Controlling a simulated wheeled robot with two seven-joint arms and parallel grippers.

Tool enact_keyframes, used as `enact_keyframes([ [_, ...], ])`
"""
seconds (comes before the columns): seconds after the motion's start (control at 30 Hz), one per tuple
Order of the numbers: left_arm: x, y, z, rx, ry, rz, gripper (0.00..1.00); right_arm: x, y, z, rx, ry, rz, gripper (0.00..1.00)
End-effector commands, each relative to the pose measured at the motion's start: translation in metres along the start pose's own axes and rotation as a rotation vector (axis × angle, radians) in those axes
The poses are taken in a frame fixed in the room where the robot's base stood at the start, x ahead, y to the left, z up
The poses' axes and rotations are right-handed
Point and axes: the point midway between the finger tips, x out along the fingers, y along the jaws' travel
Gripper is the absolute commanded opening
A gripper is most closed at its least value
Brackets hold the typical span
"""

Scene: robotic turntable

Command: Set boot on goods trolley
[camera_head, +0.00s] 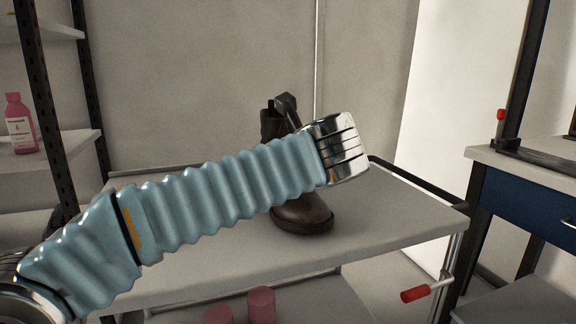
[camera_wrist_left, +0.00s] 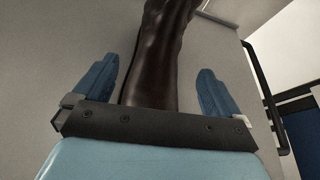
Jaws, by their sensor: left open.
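A dark brown boot (camera_head: 302,214) stands upright on the top shelf of the grey goods trolley (camera_head: 392,222). My left arm crosses in front of it and hides its middle. My left gripper (camera_head: 287,104) shows only as a dark part by the boot's upper shaft in the head view. In the left wrist view the boot (camera_wrist_left: 158,55) lies between the two blue fingers of my open left gripper (camera_wrist_left: 158,66), with a gap at the right finger. Contact at the left finger is unclear. My right gripper is not in view.
Pink cylindrical things (camera_head: 261,305) are on the trolley's lower shelf. A rack with a pink bottle (camera_head: 20,124) stands at the left. A workbench with a blue drawer (camera_head: 528,207) stands at the right. The trolley top right of the boot is clear.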

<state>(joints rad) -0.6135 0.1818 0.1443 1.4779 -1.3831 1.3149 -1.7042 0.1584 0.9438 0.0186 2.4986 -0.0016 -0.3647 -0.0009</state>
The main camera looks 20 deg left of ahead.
Motion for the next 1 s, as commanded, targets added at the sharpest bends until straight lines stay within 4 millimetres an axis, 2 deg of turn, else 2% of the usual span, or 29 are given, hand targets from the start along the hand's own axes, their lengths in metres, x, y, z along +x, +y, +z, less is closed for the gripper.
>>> enact_keyframes([
  [0.1,-0.024,-0.001,0.001,-0.001,-0.001,-0.003,0.99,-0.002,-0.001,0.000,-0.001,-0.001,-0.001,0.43],
  [0.3,-0.044,0.000,0.000,-0.001,0.000,-0.002,0.99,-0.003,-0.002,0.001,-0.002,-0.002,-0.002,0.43],
  [1.0,-0.046,0.000,0.000,-0.001,0.000,0.000,0.99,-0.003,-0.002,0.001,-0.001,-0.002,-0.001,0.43],
])
